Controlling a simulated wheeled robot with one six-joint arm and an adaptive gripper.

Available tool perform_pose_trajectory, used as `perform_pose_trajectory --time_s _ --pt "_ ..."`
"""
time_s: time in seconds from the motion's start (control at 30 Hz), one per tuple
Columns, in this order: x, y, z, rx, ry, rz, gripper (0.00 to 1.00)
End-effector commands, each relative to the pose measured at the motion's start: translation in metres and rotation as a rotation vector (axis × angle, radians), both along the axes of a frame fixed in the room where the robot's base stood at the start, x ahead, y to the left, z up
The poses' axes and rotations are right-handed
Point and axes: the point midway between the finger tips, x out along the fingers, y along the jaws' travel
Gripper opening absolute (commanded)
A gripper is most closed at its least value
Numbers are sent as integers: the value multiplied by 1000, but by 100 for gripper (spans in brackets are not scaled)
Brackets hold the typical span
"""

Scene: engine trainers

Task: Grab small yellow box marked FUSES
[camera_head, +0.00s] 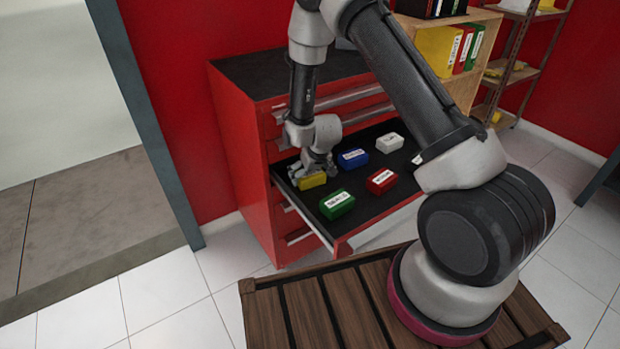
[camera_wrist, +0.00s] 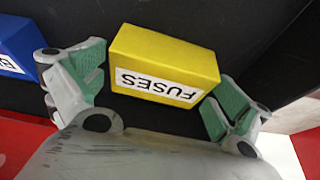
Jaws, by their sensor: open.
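The small yellow box marked FUSES (camera_wrist: 165,58) lies in the open drawer. In the wrist view its label reads upside down. In the head view the yellow box (camera_head: 312,181) sits in the drawer's left part, partly hidden by my gripper (camera_head: 314,166). My gripper (camera_wrist: 158,98) is open, with one green-padded finger at each end of the box. The left finger is close to the box's left end and the right finger is by its lower right corner. I cannot tell whether either finger touches it.
The open drawer (camera_head: 297,207) also holds a blue box (camera_head: 352,158), a white box (camera_head: 389,143), a red box (camera_head: 381,181) and a green box (camera_head: 336,204). The blue box is nearest. The drawer's walls are close to my gripper. A red cabinet (camera_head: 240,160) surrounds it.

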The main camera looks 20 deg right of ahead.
Motion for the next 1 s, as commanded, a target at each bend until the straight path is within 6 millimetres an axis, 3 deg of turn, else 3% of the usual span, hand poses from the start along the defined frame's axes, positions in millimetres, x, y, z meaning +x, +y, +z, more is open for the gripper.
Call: perform_pose_trajectory --time_s 0.23,0.47,0.5,1.0 --pt "2 0 -2 0 -1 0 100" --pt "2 0 -2 0 -1 0 60" --pt "2 0 -2 0 -1 0 58" --pt "6 -5 4 1 -1 -1 58"
